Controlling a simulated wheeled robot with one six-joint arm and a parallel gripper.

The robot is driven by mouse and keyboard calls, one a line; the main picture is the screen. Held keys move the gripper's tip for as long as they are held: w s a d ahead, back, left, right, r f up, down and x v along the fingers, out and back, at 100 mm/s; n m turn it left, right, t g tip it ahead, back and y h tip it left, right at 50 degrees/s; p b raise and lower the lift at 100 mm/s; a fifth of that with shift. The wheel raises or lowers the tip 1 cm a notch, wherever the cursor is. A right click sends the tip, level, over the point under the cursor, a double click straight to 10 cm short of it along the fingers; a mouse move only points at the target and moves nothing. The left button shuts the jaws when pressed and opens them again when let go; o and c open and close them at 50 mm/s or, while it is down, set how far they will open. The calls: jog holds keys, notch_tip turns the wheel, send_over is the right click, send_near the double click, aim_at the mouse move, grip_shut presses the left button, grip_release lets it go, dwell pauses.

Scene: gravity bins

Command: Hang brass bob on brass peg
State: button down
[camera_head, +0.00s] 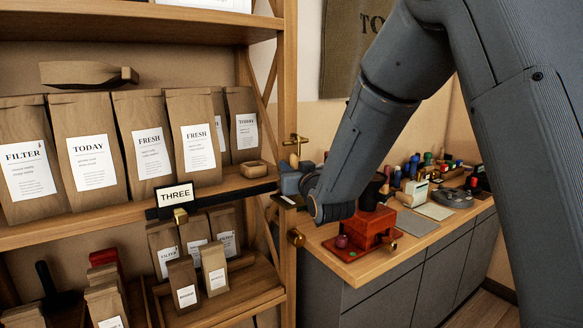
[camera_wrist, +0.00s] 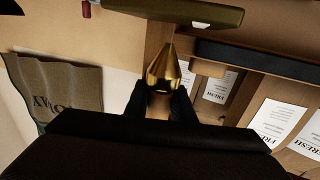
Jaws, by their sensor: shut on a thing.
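The brass bob (camera_wrist: 164,68) is a shiny cone held between the dark fingers of my gripper (camera_wrist: 164,92) in the wrist view, its tip pointing away from the palm. In the head view my gripper (camera_head: 292,183) is beside the wooden shelf post, at about the level of the middle shelf. The brass peg (camera_head: 296,140) sticks out from that post, a little above my gripper. A small brass piece (camera_head: 293,160) shows between peg and gripper; I cannot tell whether it belongs to the bob. The bob's held end is hidden by the fingers.
Paper packets (camera_head: 150,145) fill the middle shelf, with a THREE sign (camera_head: 175,196) on its edge. A brass knob (camera_head: 296,237) sits lower on the post. A red machine (camera_head: 362,230) stands on the bench at the right. An olive bar (camera_wrist: 185,12) lies beyond the bob's tip.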

jog(key=shift+f+b, duration=0.35)
jog(key=shift+f, duration=0.15)
dwell(0.6)
jog(key=c, duration=1.4)
grip_release()
jog(key=shift+w, duration=0.1)
jog(key=shift+c, duration=0.2)
jog(key=b+v, duration=0.2)
jog(key=v, duration=0.6)
